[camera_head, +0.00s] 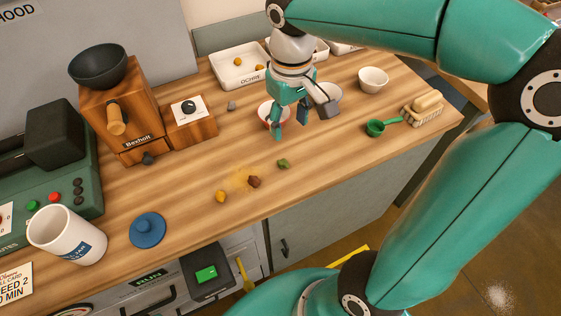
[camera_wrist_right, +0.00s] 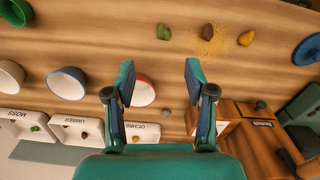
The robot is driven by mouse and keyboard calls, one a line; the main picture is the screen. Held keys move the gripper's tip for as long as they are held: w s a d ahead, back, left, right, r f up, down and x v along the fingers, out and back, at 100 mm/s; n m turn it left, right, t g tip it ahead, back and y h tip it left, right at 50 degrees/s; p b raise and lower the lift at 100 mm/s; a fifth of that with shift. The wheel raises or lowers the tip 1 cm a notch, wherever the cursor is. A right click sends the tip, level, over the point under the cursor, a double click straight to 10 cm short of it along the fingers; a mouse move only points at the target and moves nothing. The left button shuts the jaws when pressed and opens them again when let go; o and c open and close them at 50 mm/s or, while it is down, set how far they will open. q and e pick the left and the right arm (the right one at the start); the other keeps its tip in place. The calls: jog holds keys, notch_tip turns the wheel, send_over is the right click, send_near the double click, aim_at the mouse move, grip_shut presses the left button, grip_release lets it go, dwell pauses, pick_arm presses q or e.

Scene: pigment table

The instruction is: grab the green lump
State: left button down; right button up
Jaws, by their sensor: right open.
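The green lump (camera_head: 283,164) lies on the bare wooden table in the head view, to the right of a dark reddish-brown lump (camera_head: 254,181) and a yellow lump (camera_head: 221,196). In the right wrist view the green lump (camera_wrist_right: 164,32) sits beyond the fingertips, roughly in line with the gap between them. My right gripper (camera_head: 290,123) is open and empty, over the table beside the red-rimmed bowl (camera_head: 266,119). It also shows spread open in the right wrist view (camera_wrist_right: 160,74). The lump is clear of the fingers. My left gripper is not in view.
The red-rimmed bowl (camera_wrist_right: 143,92) and blue-rimmed bowl (camera_wrist_right: 66,83) stand near the gripper. A white bowl (camera_head: 373,79), green scoop (camera_head: 379,128) and brush (camera_head: 422,112) are to the right. A wooden grinder (camera_head: 120,105), mug (camera_head: 62,232) and blue lid (camera_head: 147,230) are left. Yellow powder surrounds the brown lump.

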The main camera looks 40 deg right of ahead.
send_over(284, 162)
jog(key=f, duration=0.8)
jog(key=shift+s+d+f, duration=0.2)
jog(key=shift+s+d, duration=0.05)
jog(key=shift+w+a+f, duration=0.1)
jog(key=shift+a+f, duration=0.05)
jog(key=shift+f, duration=1.2)
jog(key=shift+w+a+f, duration=0.1)
jog(key=shift+f, duration=1.2)
jog(key=shift+c, duration=0.2)
jog(key=c, duration=1)
